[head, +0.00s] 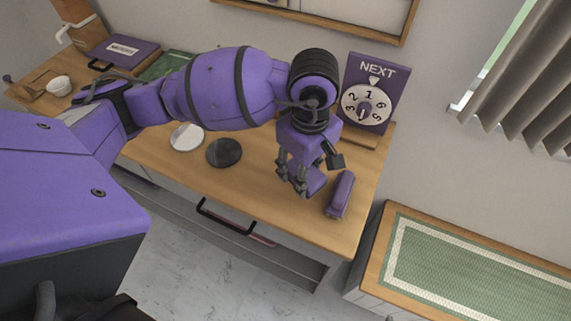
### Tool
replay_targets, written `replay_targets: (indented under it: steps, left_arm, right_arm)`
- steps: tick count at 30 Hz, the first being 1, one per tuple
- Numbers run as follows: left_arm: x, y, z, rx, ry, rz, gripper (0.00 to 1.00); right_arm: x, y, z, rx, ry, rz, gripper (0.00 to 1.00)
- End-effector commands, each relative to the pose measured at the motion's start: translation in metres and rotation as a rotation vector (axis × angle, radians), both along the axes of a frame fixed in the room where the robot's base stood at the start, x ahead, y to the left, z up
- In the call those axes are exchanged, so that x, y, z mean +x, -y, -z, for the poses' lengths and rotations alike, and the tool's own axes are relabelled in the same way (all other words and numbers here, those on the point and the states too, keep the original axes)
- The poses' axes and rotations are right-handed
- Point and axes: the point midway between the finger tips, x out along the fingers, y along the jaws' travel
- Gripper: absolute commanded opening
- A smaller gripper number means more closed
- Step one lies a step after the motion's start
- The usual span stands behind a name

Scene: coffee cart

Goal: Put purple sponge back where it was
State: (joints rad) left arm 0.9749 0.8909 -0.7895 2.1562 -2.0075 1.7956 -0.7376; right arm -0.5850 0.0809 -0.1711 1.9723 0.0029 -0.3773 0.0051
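My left gripper (317,174) points down over the right end of the wooden counter, its fingers spread apart. A small purple block (316,183), which looks like the sponge, shows low beside and partly behind the fingers. I cannot tell whether it touches them or rests on the counter. A longer, rounded purple object (341,194) lies on the counter just right of the gripper, near the right edge. Which of these two is the purple sponge is not certain. My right gripper is out of view.
A purple NEXT dial sign (373,95) stands behind the gripper. A white disc (187,137) and a black disc (224,152) lie left on the counter (270,215). A cup (59,86) stands far left. A lower green-matted surface (470,270) is at right.

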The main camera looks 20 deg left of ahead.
Motion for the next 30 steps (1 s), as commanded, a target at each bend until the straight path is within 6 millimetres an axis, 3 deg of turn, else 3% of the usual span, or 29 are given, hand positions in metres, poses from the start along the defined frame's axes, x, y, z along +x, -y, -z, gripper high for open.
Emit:
replay_targets:
  steps: [8, 15, 26, 27, 30]
  left_arm:
    - [0.012, -0.009, 0.016, -0.001, 0.004, -0.001, 0.24]
    - [0.014, -0.012, 0.049, 0.000, 0.002, 0.000, 0.24]
    - [0.014, -0.012, 0.054, 0.001, 0.004, 0.001, 0.24]
    - [0.014, -0.012, 0.055, 0.000, 0.003, 0.001, 0.46]
    - [0.014, -0.012, 0.054, 0.000, 0.004, 0.001, 0.59]
  right_arm:
    - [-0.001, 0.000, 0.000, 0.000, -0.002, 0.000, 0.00]
    - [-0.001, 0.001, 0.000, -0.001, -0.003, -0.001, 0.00]
    - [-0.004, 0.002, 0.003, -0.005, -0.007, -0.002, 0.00]
    - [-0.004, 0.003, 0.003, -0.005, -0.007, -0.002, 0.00]
    - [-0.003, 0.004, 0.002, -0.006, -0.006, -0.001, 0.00]
